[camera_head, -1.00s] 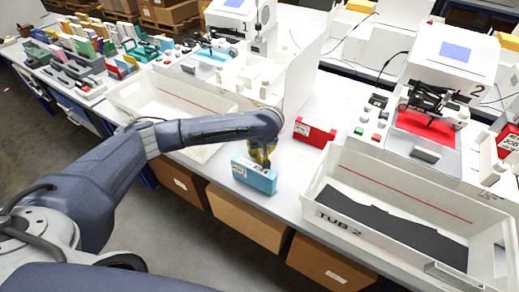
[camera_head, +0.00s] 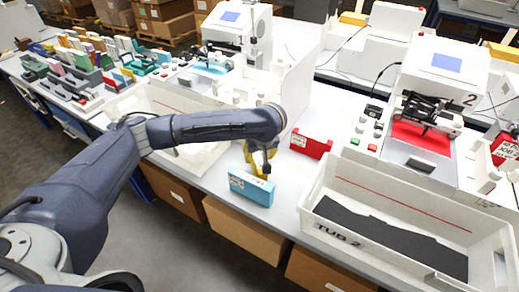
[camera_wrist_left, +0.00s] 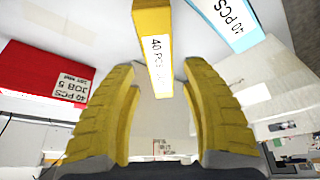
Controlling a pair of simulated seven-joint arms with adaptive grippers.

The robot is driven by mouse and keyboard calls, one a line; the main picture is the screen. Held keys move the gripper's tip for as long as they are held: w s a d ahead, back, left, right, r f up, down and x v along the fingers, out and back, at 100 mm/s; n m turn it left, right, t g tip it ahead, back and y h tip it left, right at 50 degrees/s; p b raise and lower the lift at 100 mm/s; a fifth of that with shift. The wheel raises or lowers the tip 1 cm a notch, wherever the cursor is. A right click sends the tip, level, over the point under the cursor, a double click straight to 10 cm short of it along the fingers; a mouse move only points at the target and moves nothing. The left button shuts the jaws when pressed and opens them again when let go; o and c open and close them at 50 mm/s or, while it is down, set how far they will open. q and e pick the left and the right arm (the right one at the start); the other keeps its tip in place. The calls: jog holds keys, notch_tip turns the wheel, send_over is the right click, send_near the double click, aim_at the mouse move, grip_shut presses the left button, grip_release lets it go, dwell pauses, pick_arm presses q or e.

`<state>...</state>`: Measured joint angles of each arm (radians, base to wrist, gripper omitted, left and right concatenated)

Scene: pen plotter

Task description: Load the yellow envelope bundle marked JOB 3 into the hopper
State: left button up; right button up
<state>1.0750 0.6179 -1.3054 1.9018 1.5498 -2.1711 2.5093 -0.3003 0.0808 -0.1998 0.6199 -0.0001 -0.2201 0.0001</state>
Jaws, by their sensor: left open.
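A yellow envelope bundle (camera_wrist_left: 153,50) shows at the top centre of the left wrist view, with a white label reading 40 PCS; the rest of its label is not readable. My left gripper (camera_wrist_left: 158,78) is open, with its two yellow ridged fingers on either side of the bundle's near end in that view. I cannot tell whether they touch it. In the head view the left gripper (camera_head: 259,164) is above the table just behind a blue bundle (camera_head: 250,187); its yellow fingers and the yellow bundle are hard to tell apart there. My right gripper is not in view. I cannot pick out the hopper surely.
The blue bundle also shows in the left wrist view (camera_wrist_left: 228,22), close beside the yellow one. A red bundle (camera_head: 312,145) stands behind and to the right. TUB 2 (camera_head: 330,229) is at the right, before machine 2 (camera_head: 445,70). Another tub (camera_head: 140,98) lies left under my arm.

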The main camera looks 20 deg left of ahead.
pick_arm(q)
jog(key=shift+v, duration=2.3)
